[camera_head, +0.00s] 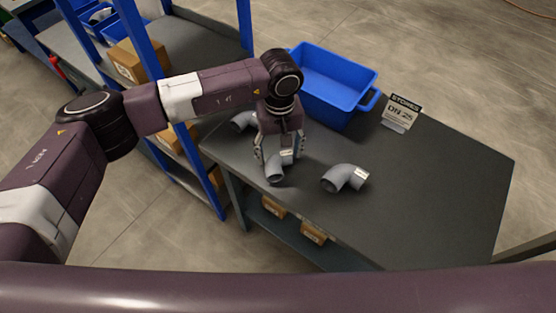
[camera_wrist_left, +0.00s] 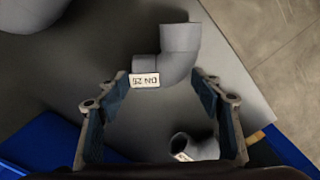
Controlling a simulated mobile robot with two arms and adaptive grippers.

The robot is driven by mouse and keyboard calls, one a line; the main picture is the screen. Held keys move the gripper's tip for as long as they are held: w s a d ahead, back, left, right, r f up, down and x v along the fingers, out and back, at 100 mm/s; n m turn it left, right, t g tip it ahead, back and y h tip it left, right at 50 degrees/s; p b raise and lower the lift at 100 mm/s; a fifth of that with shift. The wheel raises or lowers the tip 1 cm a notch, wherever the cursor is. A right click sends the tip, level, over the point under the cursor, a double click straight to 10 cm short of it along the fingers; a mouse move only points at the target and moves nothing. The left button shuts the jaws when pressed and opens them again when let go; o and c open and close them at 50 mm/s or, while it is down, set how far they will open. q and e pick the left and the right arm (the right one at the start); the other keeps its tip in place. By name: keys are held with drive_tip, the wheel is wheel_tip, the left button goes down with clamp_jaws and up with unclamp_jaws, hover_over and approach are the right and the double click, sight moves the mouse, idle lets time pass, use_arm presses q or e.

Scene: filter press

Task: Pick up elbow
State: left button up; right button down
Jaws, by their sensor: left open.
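A grey pipe elbow (camera_head: 275,173) lies on the dark table under my left gripper (camera_head: 279,153). In the left wrist view this elbow (camera_wrist_left: 178,58) has a white DN 25 label and shows ahead of and between the fingertips. My left gripper (camera_wrist_left: 162,88) points down with its fingers apart; I see no grip on the elbow. A second labelled elbow (camera_head: 345,178) lies to the right. A third elbow (camera_head: 242,121) lies behind and to the left, partly hidden by my arm. My right gripper is not in view.
A blue bin (camera_head: 325,93) stands at the back of the table. A small sign reading STORES DN 25 (camera_head: 402,111) is right of it. Blue shelving with cardboard boxes (camera_head: 137,62) stands at the left. The table's right part (camera_head: 445,185) is clear.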

use_arm(q)
drive_tip(key=shift+c, duration=0.6)
drive_tip(key=c, duration=1)
drive_tip(key=shift+c, duration=0.2)
wheel_tip(320, 180, up, 20)
drive_tip(key=b, duration=0.3)
drive_tip(key=shift+f, duration=0.1)
